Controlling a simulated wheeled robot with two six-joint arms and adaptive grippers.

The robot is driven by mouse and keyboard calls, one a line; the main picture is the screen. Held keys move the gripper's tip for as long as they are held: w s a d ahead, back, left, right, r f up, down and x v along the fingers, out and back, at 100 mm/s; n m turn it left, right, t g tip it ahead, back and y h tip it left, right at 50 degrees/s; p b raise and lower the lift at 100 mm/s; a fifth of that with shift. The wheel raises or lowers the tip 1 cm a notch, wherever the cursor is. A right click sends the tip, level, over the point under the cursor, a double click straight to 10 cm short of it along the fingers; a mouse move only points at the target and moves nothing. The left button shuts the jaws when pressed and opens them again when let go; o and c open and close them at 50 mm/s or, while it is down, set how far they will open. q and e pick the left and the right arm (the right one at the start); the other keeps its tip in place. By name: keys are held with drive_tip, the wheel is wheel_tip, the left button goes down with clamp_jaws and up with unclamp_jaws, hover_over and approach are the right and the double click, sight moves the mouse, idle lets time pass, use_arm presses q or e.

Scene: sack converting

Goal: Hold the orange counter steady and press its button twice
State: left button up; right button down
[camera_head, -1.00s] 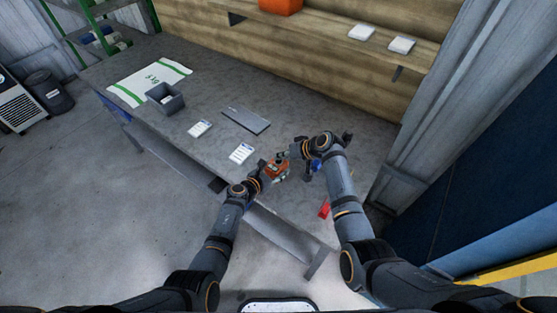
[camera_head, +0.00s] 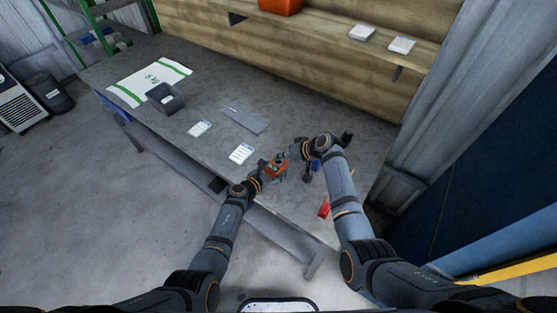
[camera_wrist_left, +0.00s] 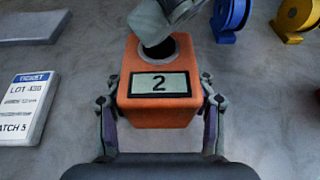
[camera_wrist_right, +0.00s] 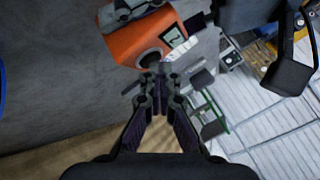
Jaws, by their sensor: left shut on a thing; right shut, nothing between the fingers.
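The orange counter (camera_head: 277,167) is near the front edge of the grey table. My left gripper (camera_wrist_left: 161,108) is shut on it, one finger on each side. In the left wrist view the counter (camera_wrist_left: 160,112) stands upright and its display (camera_wrist_left: 160,84) reads 2. Its round dark button (camera_wrist_left: 160,50) is on the top and partly covered by my right gripper's tip. My right gripper (camera_wrist_right: 158,80) is shut and empty, with its tips right by the button (camera_wrist_right: 150,58) in the right wrist view. I cannot tell whether they touch it.
Ticket cards (camera_head: 241,153) and a grey flat plate (camera_head: 245,119) lie left of the counter. A blue reel (camera_wrist_left: 231,18) and a yellow reel (camera_wrist_left: 295,18) are behind it at the right. A red item (camera_head: 324,209) lies near my right arm.

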sight(281, 162)
drive_tip(key=shift+r, duration=0.75)
drive_tip(key=shift+r, duration=2.55)
use_arm(q)
drive_tip(key=o, duration=1.3)
drive_tip(key=shift+o, duration=0.2)
drive_tip(key=v, duration=1.2)
drive_tip(key=shift+a, duration=0.1)
